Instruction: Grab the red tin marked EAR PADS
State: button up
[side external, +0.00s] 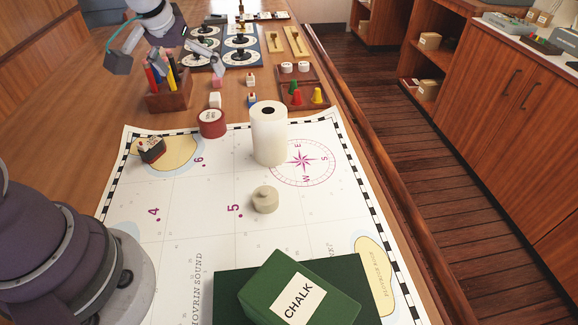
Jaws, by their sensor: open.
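A short round red tin (212,124) stands upright near the far edge of the chart, left of a white paper roll. Its pale lid carries lettering too small to read with certainty. My gripper (203,56) is at the upper left, beyond the tin and well apart from it. It is open, with nothing visible between its fingers.
The white roll (269,135) stands close right of the tin. A wooden pen holder (168,95) and small blocks (215,100) stand beyond it. A beige round piece (265,199) and green CHALK box (298,291) are nearer. The chart's middle left (180,195) is clear.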

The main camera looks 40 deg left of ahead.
jog(key=n, duration=0.2)
send_near(210, 117)
jog(key=shift+w+a+f+g+y, duration=0.1)
jog(key=shift+w+f+g+y, duration=0.05)
jog(key=shift+w, duration=0.3)
jog(key=shift+w+a+f+g+y, duration=0.1)
jog(key=shift+w+g+y, duration=0.05)
jog(key=shift+w, duration=0.3)
jog(key=x, duration=0.6)
jog(key=s+x, duration=0.1)
jog(key=x, duration=0.3)
jog(key=shift+w+d+f, duration=0.1)
jog(key=shift+d+f, duration=0.15)
jog(key=shift+f, duration=0.1)
jog(key=c, duration=1.3)
